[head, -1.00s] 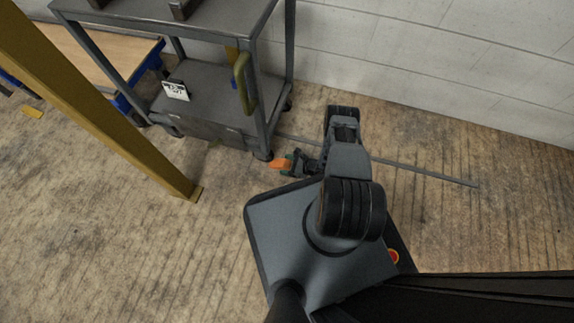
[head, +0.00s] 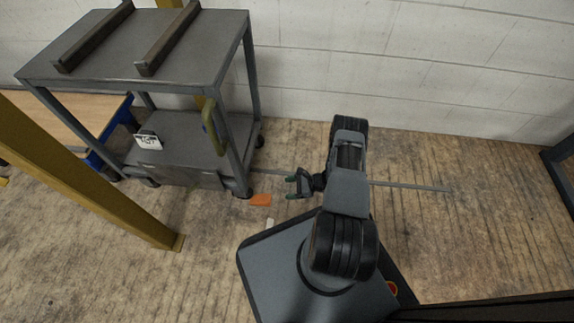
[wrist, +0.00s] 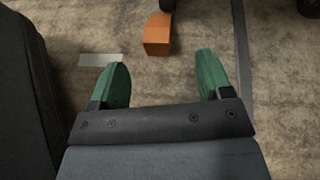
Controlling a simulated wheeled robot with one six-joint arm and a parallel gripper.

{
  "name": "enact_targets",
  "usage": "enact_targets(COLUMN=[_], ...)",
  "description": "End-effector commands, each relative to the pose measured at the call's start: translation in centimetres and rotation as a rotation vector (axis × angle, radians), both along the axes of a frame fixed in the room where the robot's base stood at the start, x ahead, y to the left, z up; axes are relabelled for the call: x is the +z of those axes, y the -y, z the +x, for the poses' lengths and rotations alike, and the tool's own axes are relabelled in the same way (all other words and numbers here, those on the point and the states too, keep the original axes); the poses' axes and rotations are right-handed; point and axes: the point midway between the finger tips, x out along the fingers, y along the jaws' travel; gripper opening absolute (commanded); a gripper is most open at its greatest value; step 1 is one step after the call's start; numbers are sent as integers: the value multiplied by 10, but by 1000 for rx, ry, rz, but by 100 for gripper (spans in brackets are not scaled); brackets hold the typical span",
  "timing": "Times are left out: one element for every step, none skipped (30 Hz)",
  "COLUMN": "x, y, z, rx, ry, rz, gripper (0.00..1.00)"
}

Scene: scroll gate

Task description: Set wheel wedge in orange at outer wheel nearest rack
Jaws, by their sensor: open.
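The orange wedge (head: 261,200) lies on the floor beside the near right wheel (head: 245,192) of the grey cart. In the wrist view the wedge (wrist: 157,35) sits just below a dark wheel (wrist: 167,4). Whether they touch, I cannot tell. My gripper (head: 291,186) is to the right of the wedge, low over the floor, apart from it. In the wrist view my gripper's green fingers (wrist: 162,68) are spread and empty, with the wedge beyond their tips.
The grey cart (head: 130,60) carries two dark bars on top. Its green handle (head: 213,127) overhangs on the right. A yellow post (head: 100,180) stands front left. A thin rail (head: 410,187) runs along the floor. A pale strip (wrist: 100,60) lies nearby. A dark frame (head: 562,165) stands far right.

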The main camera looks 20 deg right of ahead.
Motion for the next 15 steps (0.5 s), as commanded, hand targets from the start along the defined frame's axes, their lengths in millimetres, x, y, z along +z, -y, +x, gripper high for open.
enact_targets(x=[29,45,67,85,102,125,143,160,182,199,215,236,251,266,285], y=[2,1,-1,-2,-5,-8,-11,-14,-18,-21,-25,-29,-33,-36,-41], z=[14,20,27,31,34,38,40,41,41,40,39,36,33,29,24], rx=[75,124,193,246,300,370,421,473,541,591,640,704,752,800,861], ry=[37,55,81,101,122,148,168,189,216,237,259,286,308,329,358], rz=[-40,-63,-98,-125,-154,-193,-223,-255,-296,-327,-361,-406,-440,-476,-525], gripper=[72,72,72,72,72,72,72,72,72,72,72,72,72,72,72])
